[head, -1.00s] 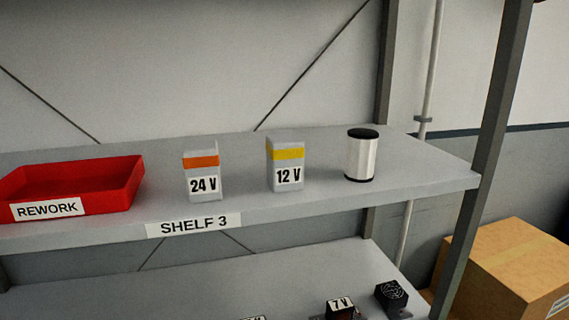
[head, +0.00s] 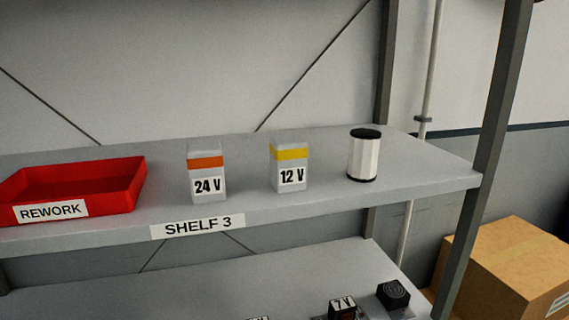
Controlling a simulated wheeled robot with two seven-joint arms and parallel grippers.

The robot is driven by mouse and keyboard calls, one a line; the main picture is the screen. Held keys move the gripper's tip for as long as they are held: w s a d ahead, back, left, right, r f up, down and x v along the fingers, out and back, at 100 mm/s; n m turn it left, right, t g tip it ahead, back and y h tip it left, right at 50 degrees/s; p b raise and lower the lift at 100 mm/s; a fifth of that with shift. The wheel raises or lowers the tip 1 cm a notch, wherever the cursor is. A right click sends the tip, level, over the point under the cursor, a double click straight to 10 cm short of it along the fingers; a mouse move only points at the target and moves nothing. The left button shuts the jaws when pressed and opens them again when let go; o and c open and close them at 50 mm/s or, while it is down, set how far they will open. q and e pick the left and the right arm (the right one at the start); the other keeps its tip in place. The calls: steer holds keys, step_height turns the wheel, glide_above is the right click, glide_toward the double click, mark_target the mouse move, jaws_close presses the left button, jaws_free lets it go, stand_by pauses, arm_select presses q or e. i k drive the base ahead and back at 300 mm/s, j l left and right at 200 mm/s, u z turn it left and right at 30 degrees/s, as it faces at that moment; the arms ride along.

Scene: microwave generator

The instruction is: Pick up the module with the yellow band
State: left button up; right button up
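The module with the yellow band (head: 290,155) stands upright on the shelf marked SHELF 3 (head: 330,197). It is a grey block with a white 12 V label. A similar grey module with an orange band (head: 206,163) and a 24 V label stands to its left, with a gap between them. Neither of my grippers shows in the head view.
A red tray labelled REWORK (head: 120,186) sits at the shelf's left. A white cylinder with black ends (head: 363,157) stands right of the yellow-banded module. A rack post (head: 490,140) bounds the right side. A lower shelf (head: 270,290) holds small dark modules. A cardboard box (head: 500,270) is at lower right.

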mark_target(289, 153)
steer(key=j+z, duration=0.1)
steer(key=j, duration=0.55)
steer(key=k+j, duration=0.15)
steer(key=j, duration=0.45)
steer(key=k+j+z, duration=0.15)
steer(key=j, duration=0.5)
steer(key=i, duration=0.05)
